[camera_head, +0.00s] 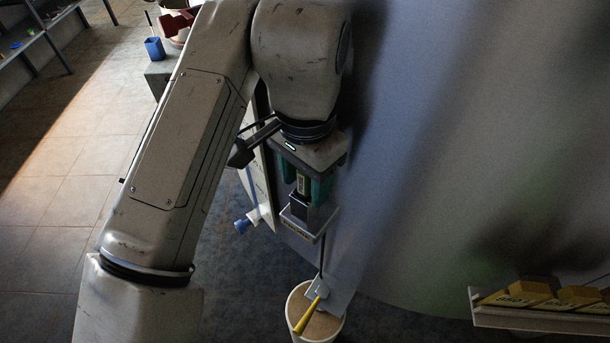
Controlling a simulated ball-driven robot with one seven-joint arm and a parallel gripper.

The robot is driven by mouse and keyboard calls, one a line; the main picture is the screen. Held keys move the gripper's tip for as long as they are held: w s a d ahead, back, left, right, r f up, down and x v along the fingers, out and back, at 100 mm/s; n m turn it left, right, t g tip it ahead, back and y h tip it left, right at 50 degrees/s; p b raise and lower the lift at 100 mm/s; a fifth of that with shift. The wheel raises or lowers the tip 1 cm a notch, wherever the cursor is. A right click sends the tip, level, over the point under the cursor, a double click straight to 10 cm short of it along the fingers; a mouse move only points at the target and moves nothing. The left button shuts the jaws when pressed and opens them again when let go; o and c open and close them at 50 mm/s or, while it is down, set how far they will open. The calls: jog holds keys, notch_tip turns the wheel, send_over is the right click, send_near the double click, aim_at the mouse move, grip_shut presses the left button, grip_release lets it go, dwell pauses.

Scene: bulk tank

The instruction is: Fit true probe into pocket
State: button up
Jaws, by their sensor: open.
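My gripper (307,188) hangs pointing down beside the big grey tank wall, its teal fingers open. A dark upright body with a pale label, which looks like the probe (301,203), stands between the fingers. Its lower end is at a small grey bracket with a lettered front (302,229), which looks like the pocket holder on the tank wall. I cannot tell how deep the probe sits, nor whether a finger touches it. A thin dark line runs down from the bracket toward a bucket.
The tank wall (460,130) curves close along the right. Below the bracket stands a pale bucket (294,307) with a yellow-handled tool (307,317). A ledge (535,322) at the lower right holds yellow labelled blocks (525,290). A blue-knobbed valve (243,225) is left of the bracket. Tiled floor lies open at left.

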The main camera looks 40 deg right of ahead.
notch_tip(320, 180, up, 11)
jog(key=shift+f, duration=0.15)
jog(key=shift+s, duration=0.1)
dwell(0.8)
